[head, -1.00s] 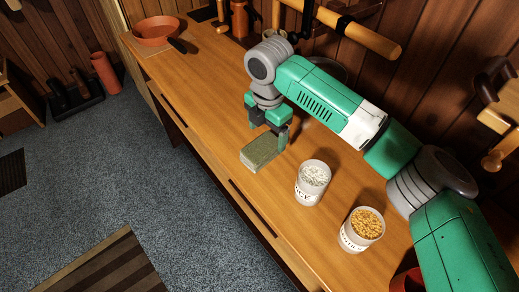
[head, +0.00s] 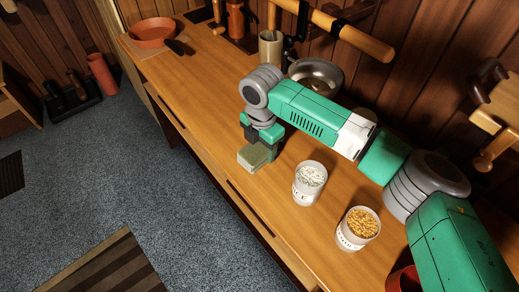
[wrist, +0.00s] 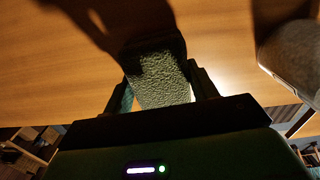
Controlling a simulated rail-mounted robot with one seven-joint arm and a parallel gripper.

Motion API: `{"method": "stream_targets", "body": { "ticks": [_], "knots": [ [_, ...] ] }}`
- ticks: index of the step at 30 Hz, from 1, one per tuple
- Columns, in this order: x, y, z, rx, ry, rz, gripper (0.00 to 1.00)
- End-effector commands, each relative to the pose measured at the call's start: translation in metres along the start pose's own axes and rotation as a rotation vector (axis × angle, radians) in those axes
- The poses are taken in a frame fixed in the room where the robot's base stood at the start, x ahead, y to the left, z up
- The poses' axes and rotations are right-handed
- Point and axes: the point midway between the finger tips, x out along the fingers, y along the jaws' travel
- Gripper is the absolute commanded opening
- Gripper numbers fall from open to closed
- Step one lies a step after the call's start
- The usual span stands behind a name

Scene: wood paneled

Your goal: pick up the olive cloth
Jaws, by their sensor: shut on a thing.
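The olive cloth (head: 252,157) is a folded, block-like bundle at the front part of the wooden counter (head: 205,100). In the wrist view the cloth (wrist: 160,78) shows its rough, textured surface between the two fingers. My gripper (head: 262,143) points down over the cloth and is shut on it; it also shows in the wrist view (wrist: 160,95). The far finger is partly hidden in the head view. I cannot tell whether the cloth is clear of the counter.
A white canister of rice (head: 309,183) and a canister of yellow grain (head: 357,228) stand right of the cloth. A metal bowl (head: 315,75) and a beige cup (head: 270,48) stand behind my arm. An orange pan (head: 152,33) is at the far left. The counter left of the cloth is clear.

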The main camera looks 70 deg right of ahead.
Motion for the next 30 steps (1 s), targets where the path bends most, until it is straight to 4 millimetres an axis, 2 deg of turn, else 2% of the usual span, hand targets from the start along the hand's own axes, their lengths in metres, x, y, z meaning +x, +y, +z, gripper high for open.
{"method": "stream_targets", "body": {
  "ticks": [5, 12, 17, 24, 30],
  "knots": [
    [-0.005, 0.001, 0.0, 0.0, 0.0, 0.002, 0.35],
    [-0.035, 0.001, -0.001, -0.001, 0.001, 0.002, 0.35],
    [-0.036, -0.02, -0.028, -0.005, 0.002, 0.002, 0.35],
    [-0.042, -0.063, -0.085, -0.005, 0.002, 0.003, 0.35],
    [-0.049, -0.086, -0.115, -0.002, -0.001, 0.002, 0.35]
  ]
}}
